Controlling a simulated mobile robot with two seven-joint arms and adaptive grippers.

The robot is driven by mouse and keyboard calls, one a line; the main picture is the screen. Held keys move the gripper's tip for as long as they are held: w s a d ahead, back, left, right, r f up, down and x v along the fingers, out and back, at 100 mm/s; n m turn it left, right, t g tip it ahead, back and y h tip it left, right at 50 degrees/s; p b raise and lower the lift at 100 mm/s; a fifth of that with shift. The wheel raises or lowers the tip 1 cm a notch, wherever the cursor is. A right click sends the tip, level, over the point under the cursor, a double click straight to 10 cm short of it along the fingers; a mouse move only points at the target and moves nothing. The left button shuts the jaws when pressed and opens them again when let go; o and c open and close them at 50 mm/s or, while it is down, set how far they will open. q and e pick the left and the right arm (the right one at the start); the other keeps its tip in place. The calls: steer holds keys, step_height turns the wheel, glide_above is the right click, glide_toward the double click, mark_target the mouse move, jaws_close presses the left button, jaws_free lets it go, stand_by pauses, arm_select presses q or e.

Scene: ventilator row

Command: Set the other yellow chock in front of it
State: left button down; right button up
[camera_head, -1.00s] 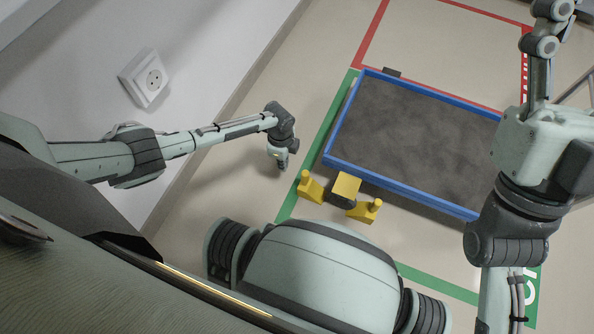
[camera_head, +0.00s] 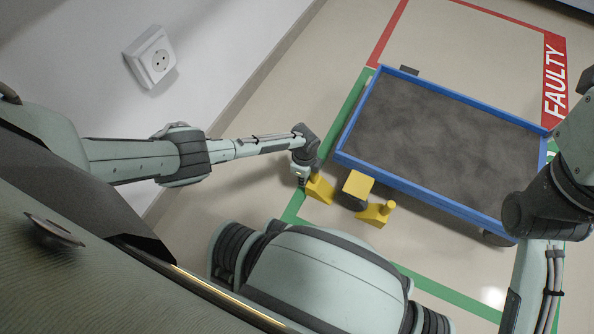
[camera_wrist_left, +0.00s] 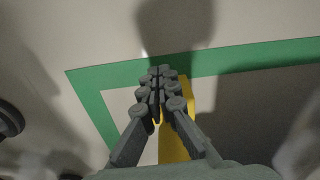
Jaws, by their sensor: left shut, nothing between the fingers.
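One yellow chock (camera_head: 320,190) lies on the floor to the left of the cart's dark wheel (camera_head: 352,203), which has a yellow cover (camera_head: 358,185). The other yellow chock (camera_head: 376,214) lies to the right of that wheel. My left gripper (camera_head: 300,181) points down right beside the left chock's upper end. In the left wrist view, the gripper (camera_wrist_left: 161,78) is shut with nothing between its fingers, and a yellow chock (camera_wrist_left: 172,150) shows partly hidden behind them. Whether they touch, I cannot tell. My right gripper is out of view.
The blue-rimmed cart (camera_head: 425,195) with a dark grey bed stands inside a green floor outline (camera_head: 440,290). A red outline marked FAULTY (camera_head: 554,78) lies beyond it. A wall with a white socket (camera_head: 152,58) is at the left.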

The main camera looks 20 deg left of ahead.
mark_target(312, 183)
arm_select(q)
steer(key=shift+d, duration=0.1)
steer(key=d, duration=0.2)
steer(key=shift+d, duration=0.4)
steer(key=shift+a, duration=0.1)
